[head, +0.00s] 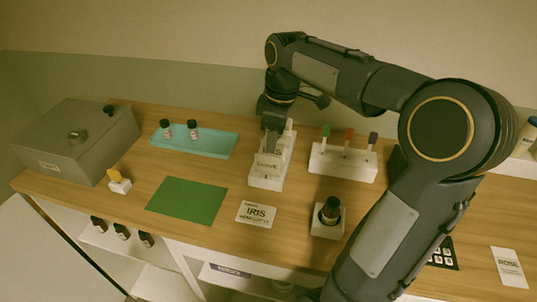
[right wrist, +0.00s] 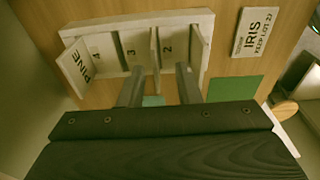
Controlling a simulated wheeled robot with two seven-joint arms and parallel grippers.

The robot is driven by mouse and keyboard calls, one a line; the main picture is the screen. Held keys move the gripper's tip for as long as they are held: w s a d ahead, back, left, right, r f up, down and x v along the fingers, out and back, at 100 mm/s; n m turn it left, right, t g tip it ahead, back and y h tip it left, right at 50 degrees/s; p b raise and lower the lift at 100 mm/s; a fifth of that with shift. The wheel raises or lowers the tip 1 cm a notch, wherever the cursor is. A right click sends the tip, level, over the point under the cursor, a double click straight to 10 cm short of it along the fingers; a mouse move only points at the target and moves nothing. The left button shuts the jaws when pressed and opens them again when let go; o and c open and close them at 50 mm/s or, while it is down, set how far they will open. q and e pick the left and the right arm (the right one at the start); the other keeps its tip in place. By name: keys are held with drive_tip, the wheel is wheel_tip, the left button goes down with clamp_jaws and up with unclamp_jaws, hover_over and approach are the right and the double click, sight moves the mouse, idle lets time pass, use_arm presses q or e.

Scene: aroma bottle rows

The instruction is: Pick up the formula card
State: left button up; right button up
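A white card marked IRIS (head: 256,214) lies flat on the wooden table, right of the green mat; it also shows at the upper right of the right wrist view (right wrist: 258,32). Its small print is too small to read surely in the head view. My right gripper (head: 270,145) points down over a white slotted rack (head: 265,182), away from the IRIS card. In the right wrist view, its two fingers (right wrist: 160,88) are apart, with a thin upright divider between them and nothing clearly gripped. The rack (right wrist: 120,22) has numbered slots and a PINE label. My left gripper is out of view.
A ROSE card (head: 509,267) lies at the far right. A green mat (head: 187,201), a teal tray (head: 215,143) with small bottles, a grey box (head: 75,140), a white tube holder (head: 342,163) and a dark bottle in a white block (head: 328,221) stand around.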

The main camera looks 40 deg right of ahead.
drive_tip(key=f, duration=0.4)
drive_tip(key=shift+w+f, duration=0.1)
drive_tip(key=shift+w, duration=0.25)
drive_tip(key=shift+c, duration=0.4)
clamp_jaws()
